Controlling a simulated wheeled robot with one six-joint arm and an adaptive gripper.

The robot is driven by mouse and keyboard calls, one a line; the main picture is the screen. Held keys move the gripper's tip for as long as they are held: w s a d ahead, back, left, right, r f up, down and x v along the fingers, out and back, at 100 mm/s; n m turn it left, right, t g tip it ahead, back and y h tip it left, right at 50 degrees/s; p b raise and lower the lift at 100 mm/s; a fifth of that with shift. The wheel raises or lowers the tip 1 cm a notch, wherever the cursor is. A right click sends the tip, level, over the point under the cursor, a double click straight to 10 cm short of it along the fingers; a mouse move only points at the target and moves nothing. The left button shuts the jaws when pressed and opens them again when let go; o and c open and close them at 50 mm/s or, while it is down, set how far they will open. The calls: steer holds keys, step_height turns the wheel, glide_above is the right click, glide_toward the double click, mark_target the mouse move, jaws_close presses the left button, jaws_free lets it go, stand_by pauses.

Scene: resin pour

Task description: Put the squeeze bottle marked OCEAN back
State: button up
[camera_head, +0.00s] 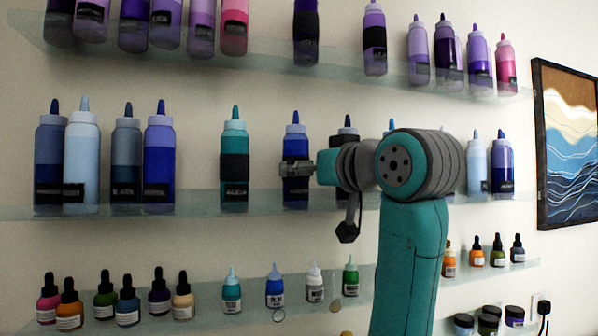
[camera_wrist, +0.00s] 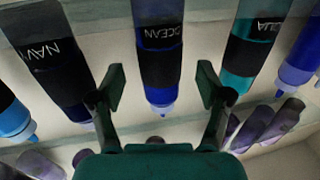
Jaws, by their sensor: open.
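The OCEAN squeeze bottle (camera_head: 295,150) is blue with a dark band and a blue nozzle. It stands upright in the middle shelf's row, between a teal bottle and a dark one. In the wrist view the OCEAN bottle (camera_wrist: 160,70) appears upside down, its label readable, between my spread fingers. My gripper (camera_head: 297,168) is at the bottle's band height, coming from the right in the head view. In the wrist view my gripper (camera_wrist: 161,88) is open, with a visible gap on each side of the bottle. Part of the band is hidden behind the fingers in the head view.
The AQUA bottle (camera_wrist: 250,50) and the NAVY bottle (camera_wrist: 55,70) flank OCEAN closely. The AQUA bottle (camera_head: 234,145) also shows in the head view. The glass middle shelf (camera_head: 260,200) holds several more bottles. A framed wave picture (camera_head: 568,140) hangs at the right.

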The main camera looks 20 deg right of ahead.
steer(key=v, duration=0.8)
steer(key=shift+s, duration=0.15)
